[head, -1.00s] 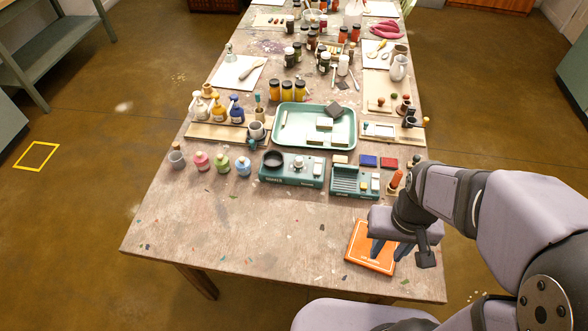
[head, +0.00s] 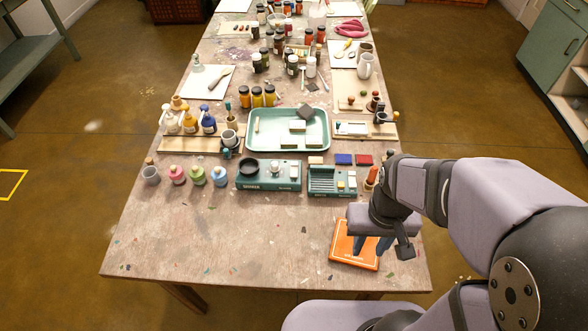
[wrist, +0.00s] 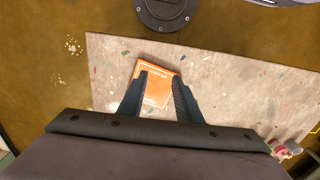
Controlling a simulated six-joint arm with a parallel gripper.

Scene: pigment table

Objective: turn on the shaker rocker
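Two teal devices stand side by side on the near half of the table. The left one (head: 269,185) has a black round cup, a small knob and a pale block on top; lettering on its front is too small to read surely. The right one (head: 325,193) has a ridged bed and small pale parts at its right side. I cannot tell which part is the shaker's rocker or its position. My gripper (head: 371,247) is open and empty above an orange book (head: 345,252), nearer than both devices. The wrist view shows its fingers (wrist: 160,76) apart over the book.
A green tray (head: 262,147) with blocks lies behind the devices. Small coloured bottles (head: 197,175) stand left of them. A handled orange-red tool (head: 372,176) stands right of them, close to my arm. The table front (head: 220,240) left of the book is mostly clear.

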